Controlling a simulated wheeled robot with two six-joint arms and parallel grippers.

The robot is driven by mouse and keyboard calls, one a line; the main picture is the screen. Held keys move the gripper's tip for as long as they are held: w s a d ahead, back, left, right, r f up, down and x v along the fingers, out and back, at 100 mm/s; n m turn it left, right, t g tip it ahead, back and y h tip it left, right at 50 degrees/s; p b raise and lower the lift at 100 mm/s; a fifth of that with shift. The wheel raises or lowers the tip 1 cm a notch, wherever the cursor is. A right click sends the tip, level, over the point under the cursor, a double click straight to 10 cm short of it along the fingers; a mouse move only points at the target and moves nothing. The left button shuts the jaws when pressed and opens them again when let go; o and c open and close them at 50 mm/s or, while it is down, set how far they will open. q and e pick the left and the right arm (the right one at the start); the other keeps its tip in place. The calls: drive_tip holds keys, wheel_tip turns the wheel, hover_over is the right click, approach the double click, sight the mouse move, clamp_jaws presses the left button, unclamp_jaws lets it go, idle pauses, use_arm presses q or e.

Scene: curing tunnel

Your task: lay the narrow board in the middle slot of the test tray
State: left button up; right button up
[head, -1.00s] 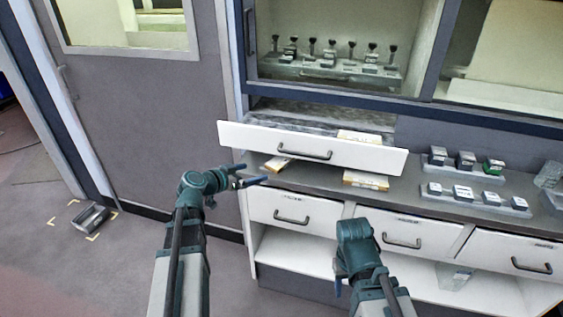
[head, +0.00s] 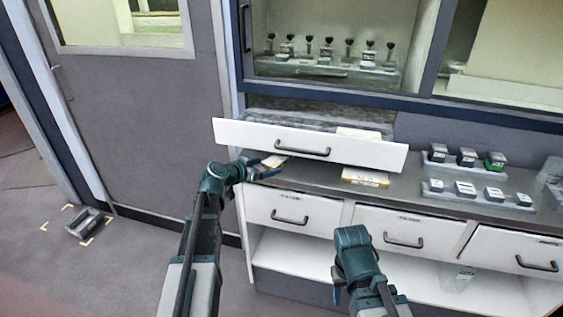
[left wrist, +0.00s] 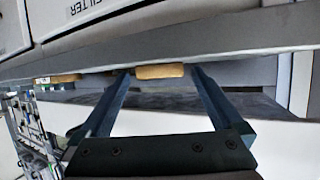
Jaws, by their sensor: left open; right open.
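I cannot tell for sure which thing is the narrow board. A small tan-edged piece (head: 275,161) lies on the counter under the left end of the pulled-out white drawer. It also shows in the left wrist view (left wrist: 160,71), between and beyond my fingertips. My left gripper (head: 272,168) is open and empty right at this piece; contact cannot be told. Another tan-edged piece (head: 365,177) lies on the counter to the right, and a third (head: 358,134) shows above the drawer front. My right gripper (head: 337,295) is low before the cabinet, its fingers mostly hidden. I cannot pick out the test tray for certain.
The white drawer front (head: 310,146) stands out over the grey counter (head: 420,194). Two racks with small blocks (head: 466,157) stand at the right. Stamp-like tools (head: 330,50) stand in the cabinet behind. A grey container (head: 84,222) lies on the floor within yellow corner marks.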

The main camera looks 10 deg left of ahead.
use_arm(q)
drive_tip(key=shift+w+d+f, duration=0.15)
drive_tip(key=shift+w, duration=0.15)
drive_tip(key=c, duration=1.5)
drive_tip(key=shift+o, duration=0.2)
